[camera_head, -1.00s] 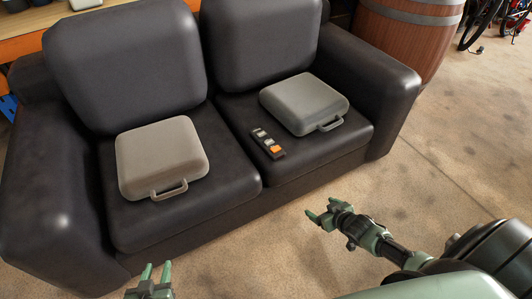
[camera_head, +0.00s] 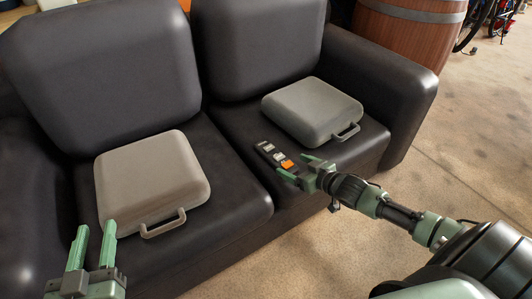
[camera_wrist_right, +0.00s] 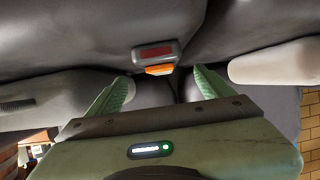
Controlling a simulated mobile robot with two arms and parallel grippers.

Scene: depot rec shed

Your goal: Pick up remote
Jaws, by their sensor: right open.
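The remote (camera_head: 268,151), dark with grey and orange buttons, lies on the right seat cushion of the black sofa, left of a grey case. My right gripper (camera_head: 300,168) is open at the remote's near, orange end; in the head view its fingertips are close to that end, and I cannot tell whether they touch. In the right wrist view the remote (camera_wrist_right: 156,55) shows end-on, ahead of and between the open fingers (camera_wrist_right: 160,84). My left gripper (camera_head: 94,240) is open and empty, in front of the left seat, near the other grey case.
One grey case (camera_head: 152,178) lies on the left seat and another (camera_head: 310,108) on the right seat, close to the remote. The sofa (camera_head: 400,75) has a raised right armrest. A wooden barrel (camera_head: 412,30) stands behind it. Floor (camera_head: 470,150) at the right is clear.

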